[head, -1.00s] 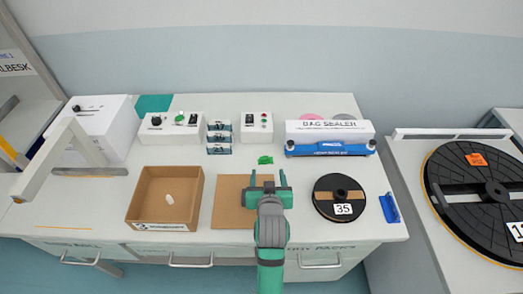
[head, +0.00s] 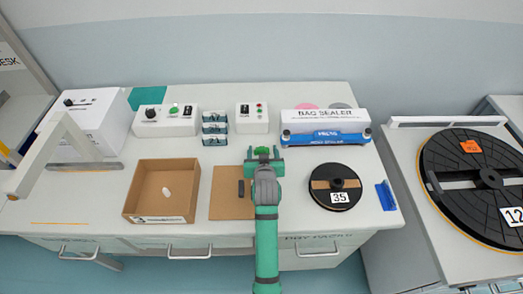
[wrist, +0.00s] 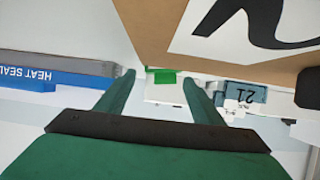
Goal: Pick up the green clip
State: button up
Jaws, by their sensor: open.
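The green clip (wrist: 165,76) shows as a small bright green shape between the far ends of my gripper's two fingers in the wrist view. My gripper (head: 264,152) is open, stretched over the white bench behind the brown mat. In the head view the fingers and hand largely cover the clip. In the wrist view my gripper (wrist: 160,85) has a finger on each side of the clip with a gap between. I cannot tell whether either finger touches it.
A bag sealer (head: 325,128) stands behind right, with a black reel (head: 335,198) in front of it. Left are small blue-labelled boxes (head: 215,128), control boxes (head: 165,120) and an open cardboard box (head: 138,190). The brown mat (head: 228,205) bears a small dark object.

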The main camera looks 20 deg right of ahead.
jog(key=shift+c, duration=0.2)
jog(key=c, duration=1.1)
jog(key=shift+o, duration=0.2)
